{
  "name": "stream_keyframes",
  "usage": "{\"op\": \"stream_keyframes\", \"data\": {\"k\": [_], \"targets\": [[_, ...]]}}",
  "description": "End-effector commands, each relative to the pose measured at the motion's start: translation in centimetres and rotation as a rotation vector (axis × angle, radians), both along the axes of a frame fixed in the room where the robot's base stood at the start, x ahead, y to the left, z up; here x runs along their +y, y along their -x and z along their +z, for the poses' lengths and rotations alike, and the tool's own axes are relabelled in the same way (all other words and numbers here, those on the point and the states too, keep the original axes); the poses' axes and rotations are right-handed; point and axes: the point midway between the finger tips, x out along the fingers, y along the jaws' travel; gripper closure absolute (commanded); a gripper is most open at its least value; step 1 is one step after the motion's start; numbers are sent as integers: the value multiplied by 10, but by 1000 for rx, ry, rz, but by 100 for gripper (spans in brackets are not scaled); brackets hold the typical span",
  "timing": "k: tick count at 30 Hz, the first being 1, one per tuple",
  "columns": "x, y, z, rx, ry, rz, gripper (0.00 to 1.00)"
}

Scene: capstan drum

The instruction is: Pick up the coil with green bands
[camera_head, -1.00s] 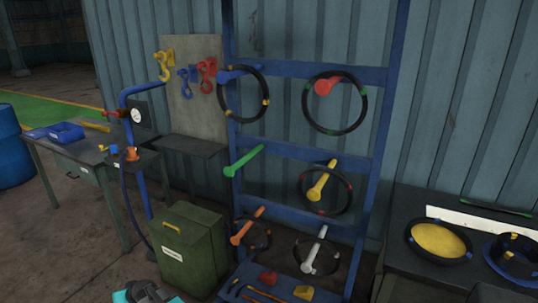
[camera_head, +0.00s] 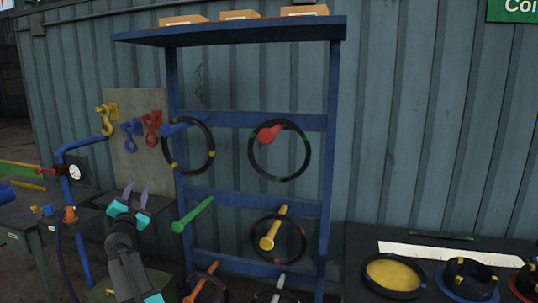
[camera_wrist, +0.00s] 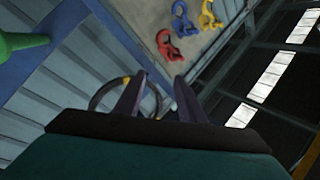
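The coil with green bands (camera_head: 279,176) is a black ring hanging on the red peg (camera_head: 270,133) at the upper right of the blue rack. My gripper (camera_head: 138,195) is raised at the lower left of the rack, in front of the grey hook board, well apart from that coil. Its two fingers are spread with nothing between them; they show in the wrist view too (camera_wrist: 155,95). In the wrist view, a dark ring with a yellow band (camera_wrist: 98,103) is seen beyond the fingers. The green-banded coil cannot be made out there.
A coil with yellow bands (camera_head: 211,151) hangs on the blue peg. A coil with red bands (camera_head: 304,243) hangs on the yellow peg (camera_head: 272,228). The green peg (camera_head: 192,214) is bare and juts out. A bench (camera_head: 350,240) with coils stands right.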

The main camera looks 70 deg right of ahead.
Motion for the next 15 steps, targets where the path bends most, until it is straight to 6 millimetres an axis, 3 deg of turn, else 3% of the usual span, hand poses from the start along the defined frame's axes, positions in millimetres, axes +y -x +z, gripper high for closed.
{"op": "stream_keyframes", "data": {"k": [1, 6, 15], "targets": [[-19, 20, 23, -48, 3, -60, 64], [-64, 93, 83, -195, -6, -260, 64], [-110, 233, 162, -431, -63, -603, 64]]}}
